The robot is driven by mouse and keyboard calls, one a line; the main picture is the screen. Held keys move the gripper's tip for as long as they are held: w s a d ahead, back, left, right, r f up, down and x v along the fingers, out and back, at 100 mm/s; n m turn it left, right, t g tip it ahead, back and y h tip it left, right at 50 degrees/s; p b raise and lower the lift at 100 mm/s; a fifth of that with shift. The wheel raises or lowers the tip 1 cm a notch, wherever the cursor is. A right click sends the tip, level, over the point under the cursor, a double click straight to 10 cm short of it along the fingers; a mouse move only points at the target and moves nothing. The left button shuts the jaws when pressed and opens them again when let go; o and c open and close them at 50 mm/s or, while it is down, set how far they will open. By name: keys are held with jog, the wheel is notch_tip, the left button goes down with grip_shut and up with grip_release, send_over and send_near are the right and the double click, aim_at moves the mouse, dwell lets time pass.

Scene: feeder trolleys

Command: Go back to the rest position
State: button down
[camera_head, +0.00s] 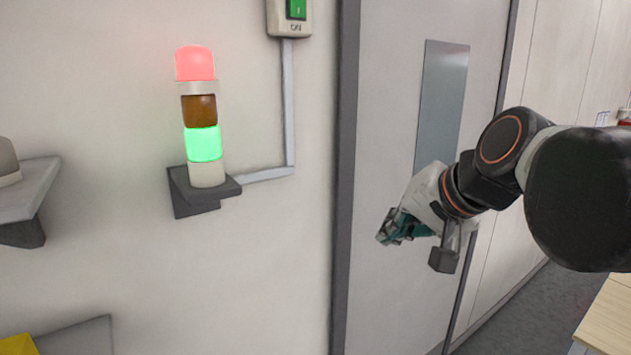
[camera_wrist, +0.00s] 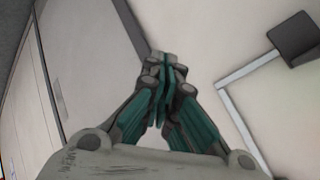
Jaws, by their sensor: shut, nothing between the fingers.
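My gripper (camera_head: 386,238) is at the end of my arm, which reaches in from the right in the head view. It hangs in the air in front of the grey door and points left and a little down. In the wrist view my gripper (camera_wrist: 165,62) has its teal fingers together at the tips, with nothing between them. It touches nothing that I can see.
A signal tower (camera_head: 202,115), lit red and green, stands on a dark wall bracket (camera_head: 190,203). The door (camera_head: 392,100) is behind my arm. A wooden table (camera_head: 610,318) is at the lower right.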

jog(key=s+d+f+n+h+b, duration=0.1)
jog(key=s+f+b, duration=0.3)
jog(key=f, duration=0.7)
jog(key=s+d+f+n+g+h+b, duration=0.1)
jog(key=s+d+f+b, duration=0.3)
jog(key=f, duration=0.8)
jog(key=s+d+f+n+h+b, duration=0.2)
jog(key=s+f+b, duration=0.2)
jog(key=f, duration=0.8)
jog(key=shift+s+d+f+n+b, duration=0.15)
jog(key=shift+s+d+n+b, duration=0.2)
jog(key=shift+b, duration=0.45)
jog(key=shift+w+a, duration=0.1)
jog(key=shift+w, duration=0.05)
